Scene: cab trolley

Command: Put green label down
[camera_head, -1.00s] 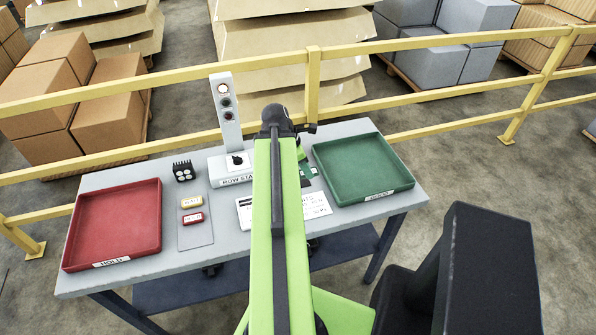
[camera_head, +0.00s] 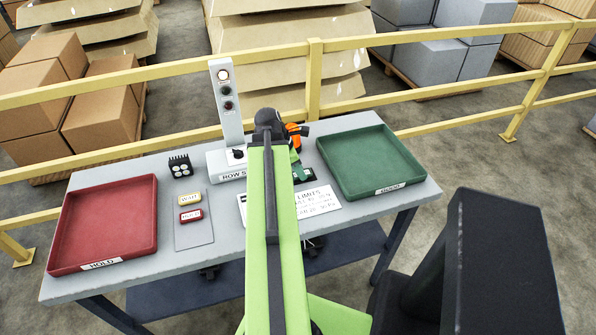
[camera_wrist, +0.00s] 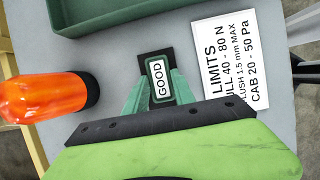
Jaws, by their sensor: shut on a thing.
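The green label (camera_wrist: 157,88), with a white patch reading GOOD, is between the fingers of my gripper (camera_wrist: 157,92) in the wrist view. My gripper is shut on it, over the grey table (camera_wrist: 125,50). A dark block shows just behind the label. In the head view my arm hides most of the gripper; only a small green part shows right of the arm. A yellow label (camera_head: 190,198) and a red label (camera_head: 190,215) lie on a grey plate (camera_head: 195,236) left of my arm.
A green tray (camera_head: 327,160) stands at the table's right, a red tray (camera_head: 62,232) marked HOLD at its left. A white LIMITS card (camera_wrist: 228,60) lies beside the gripper. An orange cylinder with a black end (camera_wrist: 40,97) is close on the other side. A lamp post (camera_head: 229,115) stands behind.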

